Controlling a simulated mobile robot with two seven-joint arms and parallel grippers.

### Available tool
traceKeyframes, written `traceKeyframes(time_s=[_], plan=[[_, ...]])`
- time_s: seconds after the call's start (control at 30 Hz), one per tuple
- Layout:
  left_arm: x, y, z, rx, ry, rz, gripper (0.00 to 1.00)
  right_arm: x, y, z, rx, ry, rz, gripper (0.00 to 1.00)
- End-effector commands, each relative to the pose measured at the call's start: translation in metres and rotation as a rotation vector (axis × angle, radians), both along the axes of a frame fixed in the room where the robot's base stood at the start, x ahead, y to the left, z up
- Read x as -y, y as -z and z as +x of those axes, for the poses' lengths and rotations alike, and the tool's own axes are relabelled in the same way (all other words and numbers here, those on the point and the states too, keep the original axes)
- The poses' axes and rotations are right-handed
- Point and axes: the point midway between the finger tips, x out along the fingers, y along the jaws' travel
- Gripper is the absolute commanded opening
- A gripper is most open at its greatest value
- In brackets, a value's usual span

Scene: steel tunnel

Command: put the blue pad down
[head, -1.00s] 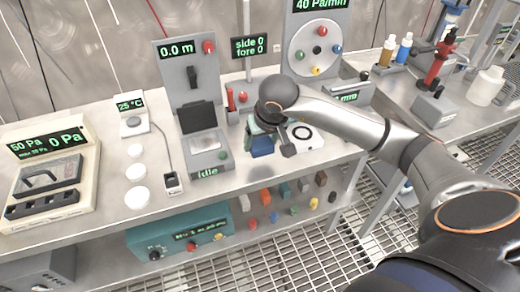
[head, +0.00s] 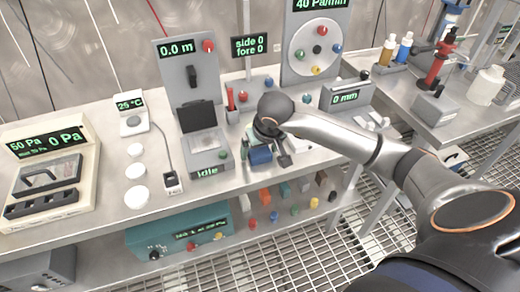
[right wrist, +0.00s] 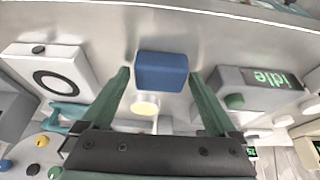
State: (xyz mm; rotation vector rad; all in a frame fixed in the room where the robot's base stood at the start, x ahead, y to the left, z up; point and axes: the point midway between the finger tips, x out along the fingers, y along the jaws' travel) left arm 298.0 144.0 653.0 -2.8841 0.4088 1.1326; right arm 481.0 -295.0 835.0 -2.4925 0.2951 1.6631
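The blue pad (head: 261,155) is at the front of the steel bench, below my right gripper (head: 268,143), just right of the grey idle device. In the right wrist view the pad (right wrist: 162,70) shows as a blue block between the two green fingers of the right gripper (right wrist: 160,76). The fingers are spread, with a narrow gap showing at each side of the pad, so the gripper looks open around it. Whether the pad's underside rests fully on the bench is hidden. My left gripper is in no view.
The idle device (head: 205,150) stands close left of the pad. A white plate with a black ring (right wrist: 55,75) lies on the other side. Red-handled and dial panels (head: 316,48) stand behind. The bench's front edge is close, with a lower shelf holding several coloured pieces beneath.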

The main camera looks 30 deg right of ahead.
Motion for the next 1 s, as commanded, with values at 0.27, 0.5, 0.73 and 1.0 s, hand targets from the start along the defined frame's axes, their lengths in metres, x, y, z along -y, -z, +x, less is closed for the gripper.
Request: traceKeyframes(time_s=[0.27,0.5,0.73,1.0], plan=[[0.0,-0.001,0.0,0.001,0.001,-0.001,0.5,0.0,-0.001,0.0,0.0,0.0,0.0,1.0],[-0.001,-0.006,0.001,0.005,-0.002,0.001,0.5,-0.001,-0.025,-0.006,0.006,-0.002,-0.002,1.0],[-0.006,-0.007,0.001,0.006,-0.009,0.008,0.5,-0.006,-0.072,-0.026,0.006,-0.001,-0.001,1.0],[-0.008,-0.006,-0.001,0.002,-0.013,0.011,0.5,-0.01,-0.109,-0.042,0.003,0.0,-0.001,1.0]])
